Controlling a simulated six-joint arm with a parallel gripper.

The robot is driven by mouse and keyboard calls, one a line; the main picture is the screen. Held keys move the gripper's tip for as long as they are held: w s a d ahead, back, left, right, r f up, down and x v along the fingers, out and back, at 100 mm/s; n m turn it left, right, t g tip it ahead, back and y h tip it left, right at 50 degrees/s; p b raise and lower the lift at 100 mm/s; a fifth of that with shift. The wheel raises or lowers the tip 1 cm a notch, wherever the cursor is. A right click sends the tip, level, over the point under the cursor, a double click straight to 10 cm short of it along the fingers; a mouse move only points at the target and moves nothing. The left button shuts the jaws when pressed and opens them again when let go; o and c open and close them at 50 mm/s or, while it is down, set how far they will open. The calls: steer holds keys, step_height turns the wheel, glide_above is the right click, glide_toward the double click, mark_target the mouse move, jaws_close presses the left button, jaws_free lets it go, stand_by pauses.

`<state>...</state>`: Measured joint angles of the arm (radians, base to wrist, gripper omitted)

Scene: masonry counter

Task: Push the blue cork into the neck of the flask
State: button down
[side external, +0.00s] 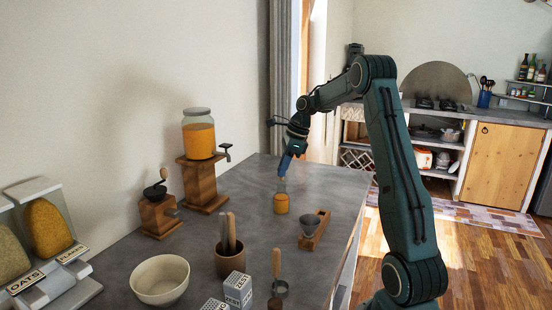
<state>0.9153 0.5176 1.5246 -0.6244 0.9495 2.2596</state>
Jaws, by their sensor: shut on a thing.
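The flask (281,203) stands upright on the grey counter, with orange contents in its lower body and a clear neck above. My gripper (290,152) is above the flask, pointing down and tilted. It is shut on the blue cork (284,164), which sits at its tip, just over the flask's neck. At this size I cannot tell whether the cork touches the rim or is apart from it. The fingers are small and partly hidden.
A funnel on a wooden stand (314,230) is right of the flask. A jar dispenser (199,140), coffee grinder (158,210), utensil cup (230,262) and bowl (160,280) stand left and in front. The counter behind the flask is clear.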

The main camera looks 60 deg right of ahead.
steer(key=shift+f, duration=1.3)
steer(key=c, duration=1.2)
jaws_free()
steer(key=shift+o, duration=0.2)
steer(key=v, duration=1.3)
steer(key=shift+s+r, duration=0.15)
steer(key=shift+r, duration=0.15)
steer(key=shift+r, duration=0.1)
